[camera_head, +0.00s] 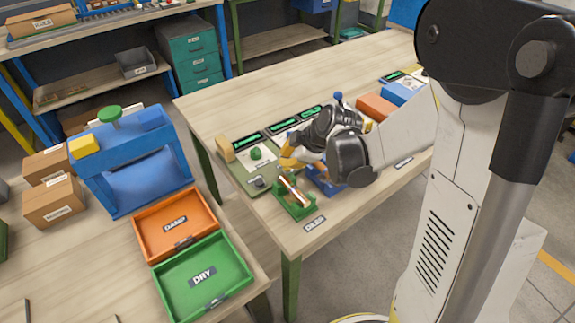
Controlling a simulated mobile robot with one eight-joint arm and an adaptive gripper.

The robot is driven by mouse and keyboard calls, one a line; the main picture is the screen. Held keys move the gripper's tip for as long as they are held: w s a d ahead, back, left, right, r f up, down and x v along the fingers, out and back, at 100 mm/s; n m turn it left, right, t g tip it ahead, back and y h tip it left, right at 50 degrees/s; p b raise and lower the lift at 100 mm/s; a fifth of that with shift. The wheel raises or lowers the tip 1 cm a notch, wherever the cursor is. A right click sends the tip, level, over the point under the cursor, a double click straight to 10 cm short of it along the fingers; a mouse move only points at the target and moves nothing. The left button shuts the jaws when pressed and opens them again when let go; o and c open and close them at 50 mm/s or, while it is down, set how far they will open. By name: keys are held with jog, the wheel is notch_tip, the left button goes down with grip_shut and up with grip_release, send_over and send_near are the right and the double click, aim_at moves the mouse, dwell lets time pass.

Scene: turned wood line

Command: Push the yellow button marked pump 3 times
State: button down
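My gripper (291,160) is low over the front-left part of the long wooden table, by the pale panels with controls. Its dark body and my arm cover part of these panels. Orange-yellow colour shows at its tip; I cannot tell fingers from a button there, nor whether the gripper is open or touching anything. A green round knob (256,152) sits on the leftmost panel, left of my gripper. A yellow button marked pump cannot be made out; the labels are too small to read.
Dark displays with green text (250,141) line the panels' back. A green holder (294,197) with copper-coloured pieces stands just in front of my gripper. Orange and blue blocks (398,94) lie to the right. The table's back left is clear. Orange (203,240) and green trays (238,290) are left.

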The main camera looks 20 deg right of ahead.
jog(key=shift+r, duration=0.3)
jog(key=shift+r+p, duration=2)
jog(key=shift+r, duration=0.5)
notch_tip(320, 180, up, 4)
jog(key=p, duration=0.2)
jog(key=shift+f+p, duration=0.1)
jog(key=shift+p, duration=0.25)
jog(key=shift+f, duration=0.1)
notch_tip(320, 180, down, 9)
jog(key=b, duration=0.7)
dwell(1.1)
